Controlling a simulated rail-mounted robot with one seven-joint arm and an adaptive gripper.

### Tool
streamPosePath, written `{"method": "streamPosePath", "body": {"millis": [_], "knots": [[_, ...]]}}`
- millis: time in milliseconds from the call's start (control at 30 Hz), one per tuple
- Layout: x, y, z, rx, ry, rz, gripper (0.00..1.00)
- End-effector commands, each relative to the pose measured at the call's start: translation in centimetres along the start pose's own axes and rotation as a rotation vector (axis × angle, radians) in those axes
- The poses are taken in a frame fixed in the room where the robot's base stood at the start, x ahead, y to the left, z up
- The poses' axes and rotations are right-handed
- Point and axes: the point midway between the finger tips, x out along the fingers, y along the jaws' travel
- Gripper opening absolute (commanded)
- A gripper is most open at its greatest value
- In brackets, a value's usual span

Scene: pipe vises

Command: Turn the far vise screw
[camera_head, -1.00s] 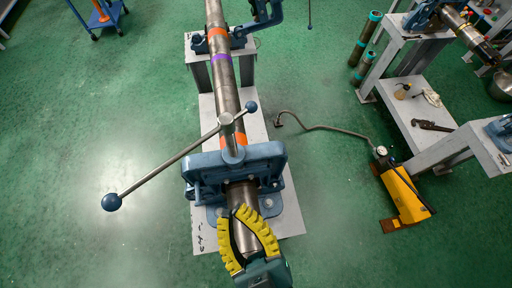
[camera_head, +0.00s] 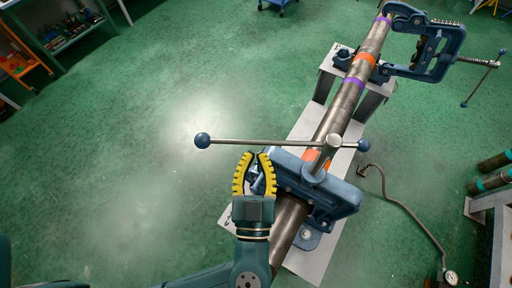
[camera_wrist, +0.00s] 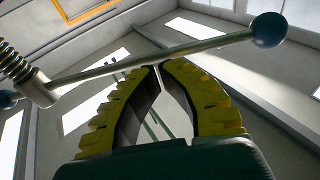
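The far vise (camera_head: 437,50) is a blue frame at the top right of the head view, around the far part of the long steel pipe (camera_head: 342,104). Its screw (camera_head: 478,62) points right and carries a thin slanted handle bar (camera_head: 484,78). My gripper (camera_head: 255,154) has curved yellow fingers and is far from that screw. It is beside the near vise (camera_head: 318,190), just below its handle bar (camera_head: 270,142). The fingers are empty, with a narrow gap at the tips. In the wrist view the near bar (camera_wrist: 150,60) crosses just beyond the fingertips (camera_wrist: 160,64); contact is unclear.
The near bar's blue ball end (camera_head: 202,141) reaches left over open floor; the ball also shows in the wrist view (camera_wrist: 268,29). A hose (camera_head: 405,205) and gauge (camera_head: 451,277) lie at the right. Shelving (camera_head: 70,30) stands at the top left. The green floor at left is clear.

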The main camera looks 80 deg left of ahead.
Motion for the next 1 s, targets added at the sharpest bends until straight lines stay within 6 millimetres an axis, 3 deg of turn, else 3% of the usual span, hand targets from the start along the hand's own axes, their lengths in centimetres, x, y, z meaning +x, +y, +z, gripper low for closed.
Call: {"method": "streamPosePath", "body": {"millis": [167, 1000], "knots": [[1.4, 0.0, 0.0, -0.001, 0.0, 0.0, 0.0], [2.8, -0.5, 0.2, -0.009, -0.001, 0.055, 0.0]]}}
